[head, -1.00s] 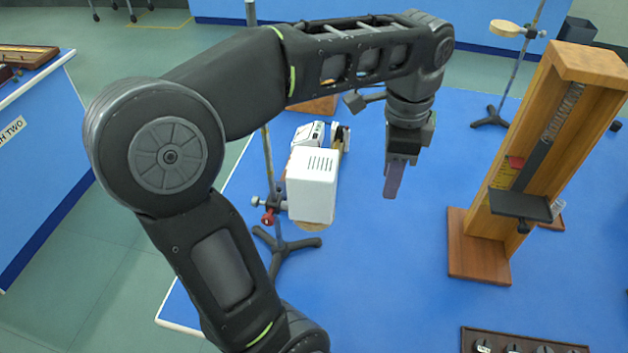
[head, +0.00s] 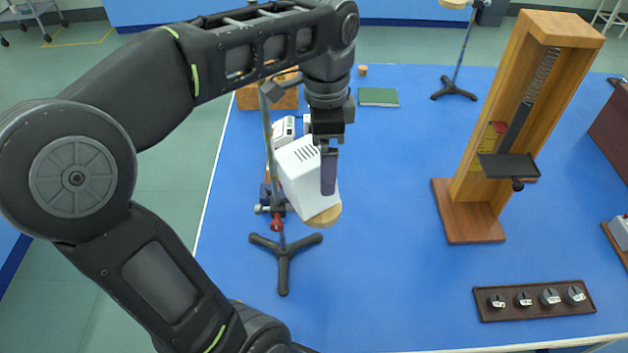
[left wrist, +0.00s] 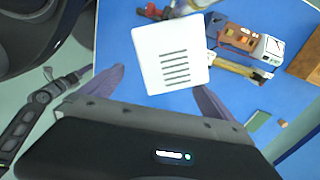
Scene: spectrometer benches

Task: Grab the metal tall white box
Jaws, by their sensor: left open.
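The tall white metal box (head: 297,172) has dark vent slots and stands on a round wooden plate (head: 326,216) held by a tripod stand. In the left wrist view the slotted face of the white box (left wrist: 149,70) sits ahead of and between the fingers. My left gripper (head: 329,176) is open, its fingers at the box's right side in the head view; it also shows in the left wrist view (left wrist: 160,80). I cannot tell whether a finger touches the box. My right gripper is not in view.
The tripod stand (head: 284,258) has a rod and red clamp close to the box. A wooden spring apparatus (head: 470,210) stands to the right. A tray of weights (head: 540,313) lies at the front right. A green book (head: 379,97) lies behind. The blue middle is clear.

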